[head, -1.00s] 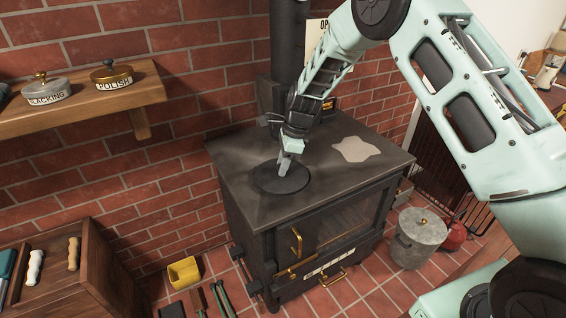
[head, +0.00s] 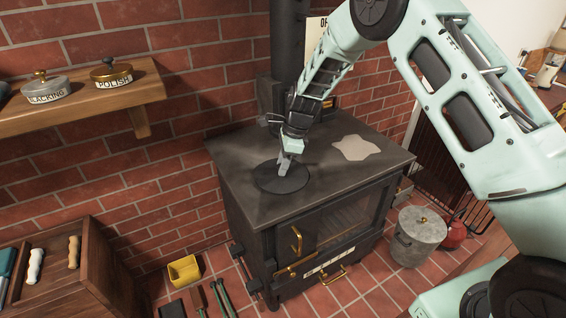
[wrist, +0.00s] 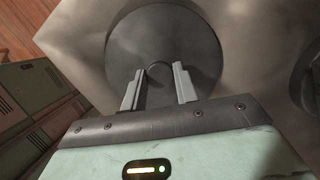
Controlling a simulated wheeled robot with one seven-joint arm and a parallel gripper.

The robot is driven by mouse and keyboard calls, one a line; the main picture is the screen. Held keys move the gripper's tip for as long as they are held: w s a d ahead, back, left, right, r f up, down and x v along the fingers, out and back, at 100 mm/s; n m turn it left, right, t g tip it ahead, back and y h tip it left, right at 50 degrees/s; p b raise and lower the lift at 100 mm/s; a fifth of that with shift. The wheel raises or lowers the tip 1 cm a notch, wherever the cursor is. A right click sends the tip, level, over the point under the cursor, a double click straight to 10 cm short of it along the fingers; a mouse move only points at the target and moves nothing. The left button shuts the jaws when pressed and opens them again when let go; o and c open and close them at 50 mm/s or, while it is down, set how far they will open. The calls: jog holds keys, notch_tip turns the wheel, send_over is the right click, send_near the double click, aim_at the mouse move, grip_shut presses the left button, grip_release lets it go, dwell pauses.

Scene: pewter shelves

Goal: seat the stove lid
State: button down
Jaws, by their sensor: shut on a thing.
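The stove lid (head: 270,181) is a dark round disc at the front left of the black stove's top (head: 235,150). It also shows in the wrist view (wrist: 140,40) as a grey disc with a small round knob (wrist: 159,71) near its lower middle. My gripper (head: 286,168) points down over the lid. In the wrist view its two fingers (wrist: 158,88) stand either side of the knob, shut on the lid. The fingers partly cover the lid. I cannot tell whether it lies flush with the stove top or slightly raised.
A pale irregular patch (head: 356,148) lies on the stove top to the right. The stovepipe (head: 287,45) rises behind. A wooden shelf (head: 130,92) with two labelled tins is at upper left. A yellow box (head: 184,270) and a lidded grey bin (head: 419,240) stand on the floor.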

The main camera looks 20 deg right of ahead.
jog(key=shift+r, duration=0.1)
jog(key=c, duration=1)
grip_release()
jog(key=shift+r+p, duration=2.65)
jog(key=shift+r, duration=0.8)
jog(key=shift+s, duration=0.1)
